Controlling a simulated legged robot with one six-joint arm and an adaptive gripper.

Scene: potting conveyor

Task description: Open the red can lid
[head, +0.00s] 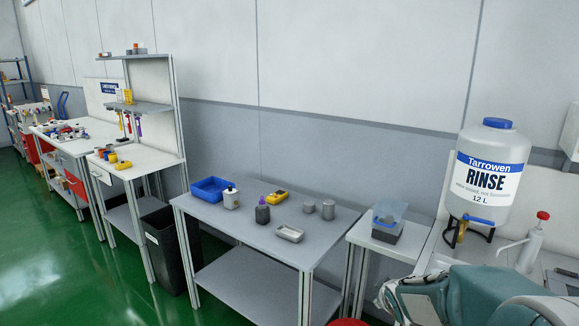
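A red rounded edge (347,322) shows at the very bottom of the head view, just below the grey table and left of my arm. It may be the red can lid, but nearly all of it is cut off by the frame, so I cannot tell whether it is open or shut. My teal and grey arm crosses the lower right corner. No gripper fingers can be made out, and I see nothing held.
A grey table (240,222) holds a blue bin (211,189), bottles and small metal pots. A lidded clear box (388,220) stands on a side stand. A large rinse jug (487,178) stands at right. A dark bin (166,250) and open green floor are at left.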

